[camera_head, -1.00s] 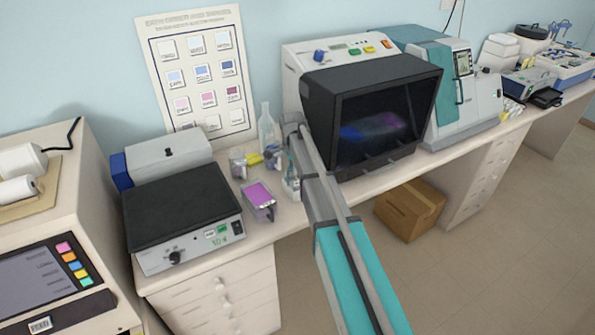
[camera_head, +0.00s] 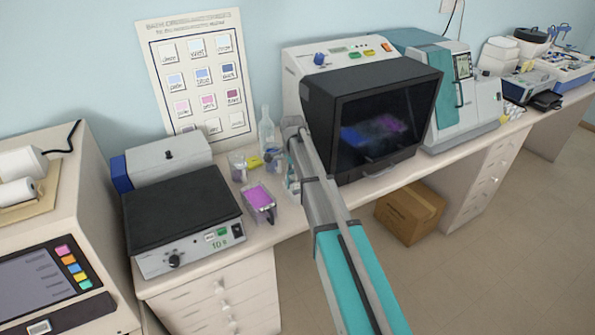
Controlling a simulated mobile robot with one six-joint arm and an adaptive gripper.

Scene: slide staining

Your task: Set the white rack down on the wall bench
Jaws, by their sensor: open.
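I cannot pick out the white rack with certainty. A small pale-edged holder with a purple top (camera_head: 258,202) sits on the wall bench (camera_head: 290,222), left of my arm, and I cannot tell whether it is the rack. My arm reaches up from the lower right across the bench front. Its far joint is in front of the bench's back area, beside the dark-screened machine. A small white and teal item (camera_head: 292,186) shows partly at the arm's left edge; the arm covers the rest.
A black-topped hotplate (camera_head: 182,208) fills the bench to the left. Small jars (camera_head: 238,168) and a clear bottle (camera_head: 266,130) stand behind the purple-topped holder. The dark-screened machine (camera_head: 385,128) stands close right of my arm. A cardboard box (camera_head: 410,212) is on the floor.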

